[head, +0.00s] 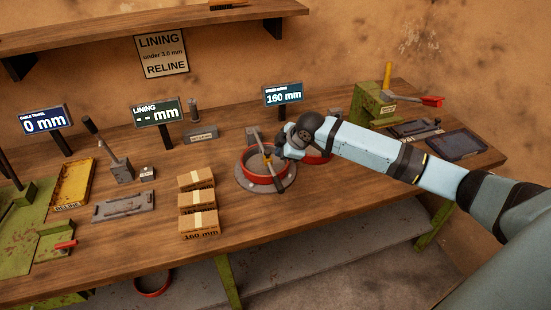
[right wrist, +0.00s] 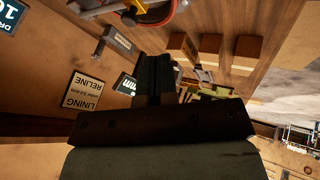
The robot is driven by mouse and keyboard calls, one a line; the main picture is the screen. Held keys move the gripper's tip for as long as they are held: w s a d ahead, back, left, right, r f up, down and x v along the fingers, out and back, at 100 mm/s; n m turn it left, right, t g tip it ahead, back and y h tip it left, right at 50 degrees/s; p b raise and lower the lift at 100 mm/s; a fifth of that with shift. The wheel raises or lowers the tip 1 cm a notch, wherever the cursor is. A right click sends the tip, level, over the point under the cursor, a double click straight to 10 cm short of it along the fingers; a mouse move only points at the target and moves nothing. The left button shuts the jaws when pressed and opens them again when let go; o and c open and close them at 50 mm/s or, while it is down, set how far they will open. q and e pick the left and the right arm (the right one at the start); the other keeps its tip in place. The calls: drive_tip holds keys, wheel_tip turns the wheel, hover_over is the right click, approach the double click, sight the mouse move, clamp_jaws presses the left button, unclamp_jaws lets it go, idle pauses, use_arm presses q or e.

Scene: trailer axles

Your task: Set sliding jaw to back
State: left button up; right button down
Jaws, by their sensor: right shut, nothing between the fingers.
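A long grey measuring bar (head: 275,180) lies across a red-rimmed brake drum (head: 246,174) on the bench. A small yellowish part (head: 268,158) shows on the bar near the drum's middle; I cannot clearly tell which part is the sliding jaw. My right gripper (head: 278,153) is above the right side of the drum, close beside the bar; contact cannot be told. It is shut and empty. In the right wrist view its fingers (right wrist: 155,75) are together, with the drum (right wrist: 152,18) cut off at the top edge. My left gripper is not in view.
Cardboard boxes (head: 199,201) stand left of the drum. A sign reading 160 mm (head: 283,95) stands behind it. A second red ring (head: 318,158) lies partly hidden behind my right arm. A green block (head: 372,105) and a dark tablet (head: 457,145) are at right.

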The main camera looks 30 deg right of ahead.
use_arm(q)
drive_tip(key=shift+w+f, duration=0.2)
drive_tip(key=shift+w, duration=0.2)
use_arm(e)
drive_tip(key=v, duration=0.2)
drive_tip(key=shift+s+d+r, duration=0.1)
drive_tip(key=shift+r, duration=0.3)
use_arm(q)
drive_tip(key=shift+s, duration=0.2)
use_arm(e)
drive_tip(key=shift+s, duration=0.1)
drive_tip(key=s+a+f+m+t+y, duration=0.2)
drive_tip(key=s+a+f+m+y, duration=0.1)
drive_tip(key=s+a+f, duration=0.85)
drive_tip(key=s+a+f+m+t+h, duration=0.1)
drive_tip(key=s+a+f+m, duration=0.2)
drive_tip(key=s, duration=0.6)
drive_tip(key=s+a+f+m+t+h, duration=0.1)
drive_tip(key=s+a+f+m, duration=0.2)
drive_tip(key=s, duration=0.6)
wheel_tip(320, 180, down, 3)
drive_tip(key=shift+s+a+r, duration=0.15)
drive_tip(key=shift+a+r, duration=0.1)
drive_tip(key=shift+a, duration=0.05)
